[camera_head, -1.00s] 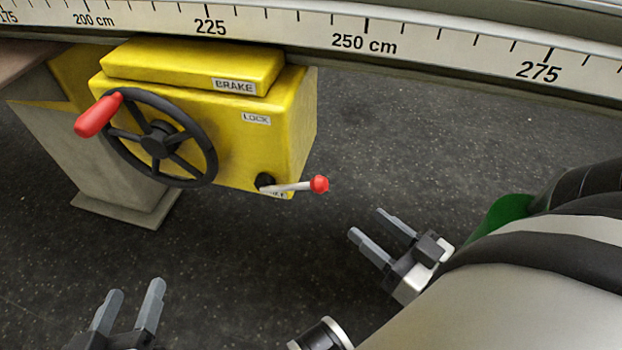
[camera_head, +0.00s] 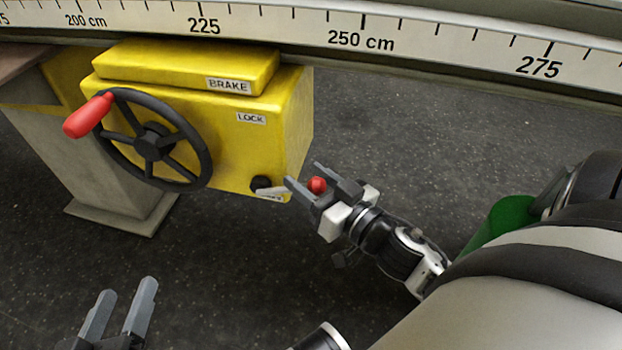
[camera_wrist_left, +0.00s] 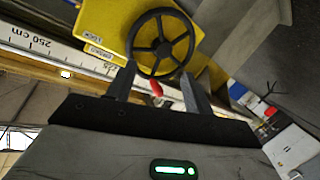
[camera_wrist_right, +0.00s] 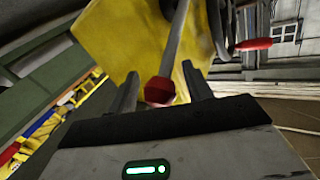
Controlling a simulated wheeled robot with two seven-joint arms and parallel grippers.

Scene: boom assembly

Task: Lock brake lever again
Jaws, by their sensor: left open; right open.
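The yellow brake box (camera_head: 225,140) carries a BRAKE label and a LOCK label (camera_head: 251,118). The brake lever, with a red knob (camera_head: 317,185), sticks out to the right from a dark pivot (camera_head: 261,183) low on the box's front. My right gripper (camera_head: 304,174) is open, with its fingers on either side of the knob. In the right wrist view the knob (camera_wrist_right: 160,90) lies between the two open fingers; contact cannot be told. My left gripper (camera_head: 122,298) is open and empty at the lower left, away from the box.
A black handwheel (camera_head: 152,142) with a red handle (camera_head: 89,115) is on the box's front, left of the lever. A white scale beam (camera_head: 330,30) runs above. A grey pedestal (camera_head: 90,170) stands at left. The dark floor (camera_head: 240,270) between my grippers is clear.

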